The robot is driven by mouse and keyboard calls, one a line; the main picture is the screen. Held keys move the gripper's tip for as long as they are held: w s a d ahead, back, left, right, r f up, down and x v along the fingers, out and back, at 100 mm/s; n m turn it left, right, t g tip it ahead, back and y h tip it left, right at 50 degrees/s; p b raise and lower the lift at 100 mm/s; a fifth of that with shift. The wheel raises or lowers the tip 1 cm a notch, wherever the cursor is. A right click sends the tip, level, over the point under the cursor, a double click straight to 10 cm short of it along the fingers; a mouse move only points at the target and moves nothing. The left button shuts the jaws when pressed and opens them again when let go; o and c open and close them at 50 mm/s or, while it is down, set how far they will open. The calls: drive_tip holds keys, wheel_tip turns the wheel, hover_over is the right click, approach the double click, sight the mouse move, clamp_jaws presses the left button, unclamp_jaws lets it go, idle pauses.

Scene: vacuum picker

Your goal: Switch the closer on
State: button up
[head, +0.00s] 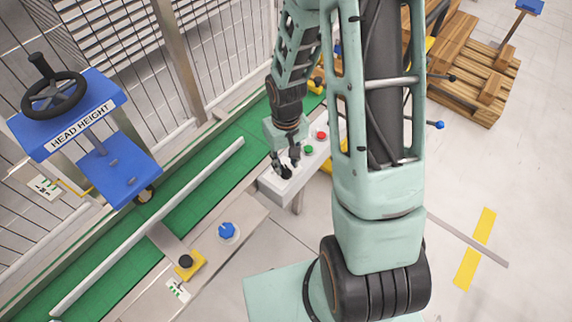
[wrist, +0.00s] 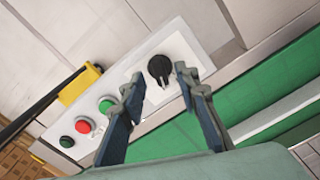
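A black rotary knob (wrist: 160,69) sits on a pale control box (wrist: 180,45); no wording names it as the closer. In the head view the box (head: 276,184) stands beside the green conveyor, with my gripper (head: 287,167) over its near end. In the wrist view my gripper (wrist: 158,78) is open. One finger is on each side of the knob, with a gap on both sides. I cannot tell whether the fingertips are level with the knob or above it, nor which setting it points to.
On the same box are a green button (wrist: 106,104), a red button (wrist: 84,126) and a dark button (wrist: 67,142). The green conveyor (head: 205,165) with its white rail runs alongside. A blue head-height stand (head: 115,165) and wooden pallets (head: 480,85) stand farther off.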

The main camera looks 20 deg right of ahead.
sight(286, 169)
wheel_tip(286, 169, up, 10)
idle(0.5)
drive_tip(key=shift+r, duration=0.1)
